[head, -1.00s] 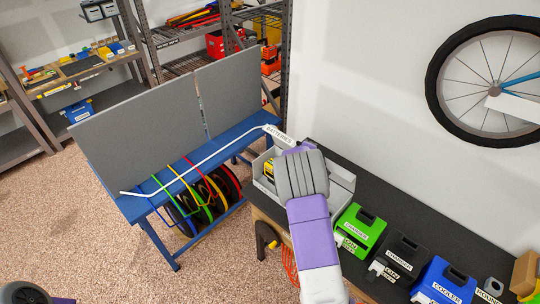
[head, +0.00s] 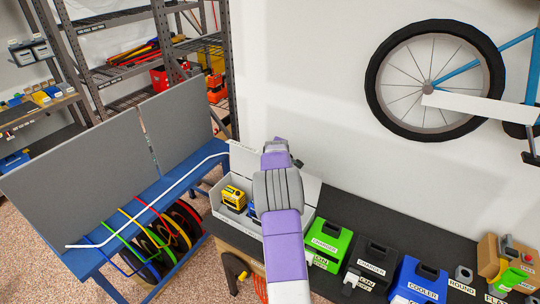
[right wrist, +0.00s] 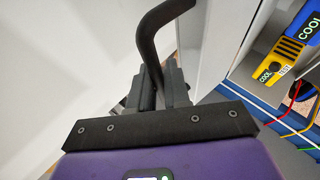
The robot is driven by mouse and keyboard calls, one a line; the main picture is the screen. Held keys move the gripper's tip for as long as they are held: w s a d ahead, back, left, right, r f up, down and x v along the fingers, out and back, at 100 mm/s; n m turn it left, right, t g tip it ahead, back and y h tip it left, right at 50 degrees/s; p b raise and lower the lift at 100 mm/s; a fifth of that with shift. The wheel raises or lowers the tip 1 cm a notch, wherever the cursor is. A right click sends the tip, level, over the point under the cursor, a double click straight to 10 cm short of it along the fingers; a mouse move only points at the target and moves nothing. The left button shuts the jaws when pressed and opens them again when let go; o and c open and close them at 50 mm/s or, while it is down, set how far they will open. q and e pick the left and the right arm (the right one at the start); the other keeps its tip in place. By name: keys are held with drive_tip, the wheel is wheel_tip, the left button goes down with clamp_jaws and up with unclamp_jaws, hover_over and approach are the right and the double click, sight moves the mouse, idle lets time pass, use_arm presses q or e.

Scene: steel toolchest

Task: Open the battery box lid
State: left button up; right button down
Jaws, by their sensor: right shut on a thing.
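The battery box (head: 220,212) is a pale grey open-topped box on the black bench top. A yellow battery (head: 233,196) shows inside it, with a blue one beside it partly hidden by my arm. The pale lid (head: 307,186) stands raised at the back of the box, largely covered by my right arm. My right gripper (head: 277,146) is at the raised lid. In the right wrist view its jaws are shut on a black curved handle (right wrist: 152,45), and batteries show to the right. How the handle joins the lid is hidden. My left gripper is out of view.
A green charger (head: 327,240), a black charger (head: 370,262) and a blue cooler (head: 420,280) stand along the bench to the right. A blue rack (head: 100,255) with grey panels and coloured cables is at left. The white wall rises behind the box.

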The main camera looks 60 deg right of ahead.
drive_tip(key=shift+d+f, duration=0.1)
drive_tip(key=shift+d, duration=0.1)
idle(0.4)
drive_tip(key=c, duration=1.3)
unclamp_jaws()
drive_tip(key=shift+s+a+r, duration=0.2)
drive_tip(key=shift+a+r, duration=0.2)
drive_tip(key=shift+b+v, duration=0.45)
drive_tip(key=shift+v, duration=2.8)
drive_tip(key=shift+s+d, duration=0.1)
